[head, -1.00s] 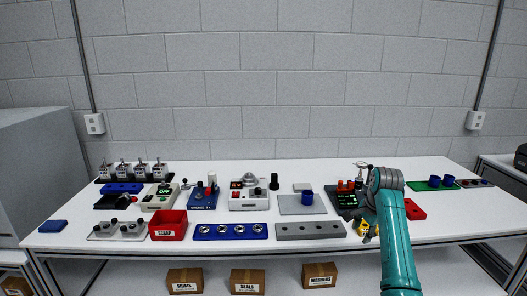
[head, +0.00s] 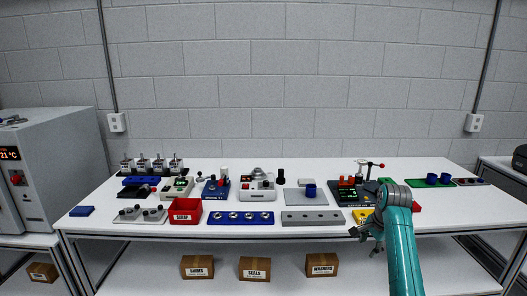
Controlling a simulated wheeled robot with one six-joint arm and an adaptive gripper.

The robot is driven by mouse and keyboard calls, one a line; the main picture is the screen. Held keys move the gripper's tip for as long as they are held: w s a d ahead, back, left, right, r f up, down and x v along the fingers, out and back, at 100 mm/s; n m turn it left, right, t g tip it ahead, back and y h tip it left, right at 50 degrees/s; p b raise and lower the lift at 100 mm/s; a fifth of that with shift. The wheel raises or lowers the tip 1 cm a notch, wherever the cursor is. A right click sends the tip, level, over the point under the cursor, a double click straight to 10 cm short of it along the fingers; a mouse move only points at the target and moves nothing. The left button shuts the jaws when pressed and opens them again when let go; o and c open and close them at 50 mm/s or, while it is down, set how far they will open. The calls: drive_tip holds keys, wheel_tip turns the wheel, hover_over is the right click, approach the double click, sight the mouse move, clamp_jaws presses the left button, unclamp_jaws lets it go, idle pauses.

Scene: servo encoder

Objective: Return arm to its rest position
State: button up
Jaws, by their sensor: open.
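My teal arm (head: 401,250) reaches up from the lower right over the front edge of the table (head: 330,234). My dark gripper (head: 364,240) hangs at the front edge, left of the arm. It is open, and I see nothing between its fingers. A yellow item (head: 361,215) lies just behind it on the table. A dark device with orange and green parts (head: 349,190) stands behind that. The arm's grey joint hides part of a red item (head: 416,207) and a green item.
A grey block with holes (head: 311,217), a blue block with rings (head: 240,218) and a red bin (head: 185,211) line the front. A blue cup on a grey plate (head: 310,190) stands behind. Boxes (head: 254,268) sit on the lower shelf. A grey cabinet (head: 48,165) stands left.

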drive_tip(key=s+a+f+n+t, duration=0.15)
drive_tip(key=s+f, duration=0.25)
drive_tip(key=f, duration=0.4)
drive_tip(key=s+a+f+n, duration=0.1)
drive_tip(key=s+a+f, duration=0.15)
drive_tip(key=f, duration=0.45)
drive_tip(key=s+a+f+n+t, duration=0.15)
drive_tip(key=s+f, duration=0.25)
drive_tip(key=f, duration=0.4)
drive_tip(key=s+a+f+n+t, duration=0.1)
drive_tip(key=s+a+f, duration=0.25)
drive_tip(key=s, duration=0.55)
drive_tip(key=s+a+f+n+t, duration=0.15)
drive_tip(key=s+f, duration=0.35)
drive_tip(key=s, duration=0.5)
drive_tip(key=s+a+r+n+t, duration=0.1)
drive_tip(key=s+a+r+n, duration=0.15)
drive_tip(key=s, duration=0.85)
drive_tip(key=s+a+r+n+t, duration=0.15)
drive_tip(key=s+r, duration=0.25)
drive_tip(key=s, duration=0.6)
drive_tip(key=s+a+r+n+t, duration=0.1)
drive_tip(key=s+r+n+t, duration=0.2)
drive_tip(key=s+r, duration=1.2)
wheel_tip(320, 180, up, 3)
drive_tip(key=shift+r+n, duration=0.1)
drive_tip(key=shift+n, duration=0.25)
